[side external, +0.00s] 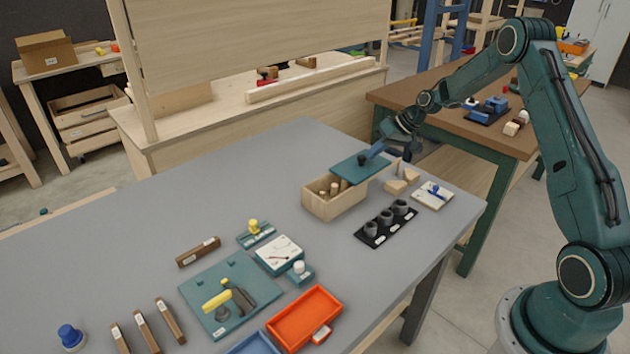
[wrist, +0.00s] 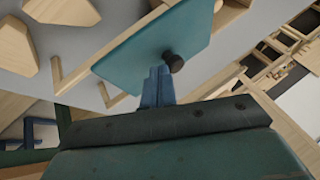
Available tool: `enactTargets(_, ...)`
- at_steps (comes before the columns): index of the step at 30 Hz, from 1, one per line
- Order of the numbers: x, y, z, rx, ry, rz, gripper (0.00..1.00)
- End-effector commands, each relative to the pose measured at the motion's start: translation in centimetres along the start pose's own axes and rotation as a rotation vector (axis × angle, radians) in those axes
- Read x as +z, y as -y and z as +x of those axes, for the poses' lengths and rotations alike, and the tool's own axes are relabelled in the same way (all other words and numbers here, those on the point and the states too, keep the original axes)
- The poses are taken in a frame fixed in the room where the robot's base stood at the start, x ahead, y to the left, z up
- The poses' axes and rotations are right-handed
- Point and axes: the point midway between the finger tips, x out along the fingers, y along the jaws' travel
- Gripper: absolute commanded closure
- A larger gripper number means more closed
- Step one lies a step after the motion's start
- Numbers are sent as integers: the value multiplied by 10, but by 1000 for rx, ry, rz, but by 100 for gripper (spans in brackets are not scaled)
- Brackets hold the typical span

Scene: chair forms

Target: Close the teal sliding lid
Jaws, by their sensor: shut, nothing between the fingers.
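The teal sliding lid (side external: 350,171) lies over the back right part of the light wooden box (side external: 338,208) and sticks out past it on the right. The left part of the box is open, with wooden pegs (side external: 325,190) inside. A black knob (side external: 362,158) stands on the lid. My gripper (side external: 374,151) is shut and empty, just right of the knob. In the wrist view the blue fingertips (wrist: 158,72) are together over the lid (wrist: 135,55), close beside the knob (wrist: 174,62). I cannot tell whether they touch it.
Wooden blocks (side external: 396,186) and a white tile with a blue part (side external: 432,195) lie right of the box. A black rack with grey cups (side external: 386,227) stands in front. The grey table (side external: 235,200) is clear to the left of the box.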

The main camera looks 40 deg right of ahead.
Motion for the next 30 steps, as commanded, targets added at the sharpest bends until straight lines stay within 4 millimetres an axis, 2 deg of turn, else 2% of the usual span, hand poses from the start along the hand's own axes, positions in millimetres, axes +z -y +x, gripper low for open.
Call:
enactTargets(9,19,62,22,-3,3,-5,100)
enactTargets(15,29,94,34,-2,2,-4,100)
enactTargets(19,32,101,37,-1,1,-2,100)
enactTargets(30,34,104,38,-8,6,-4,100)
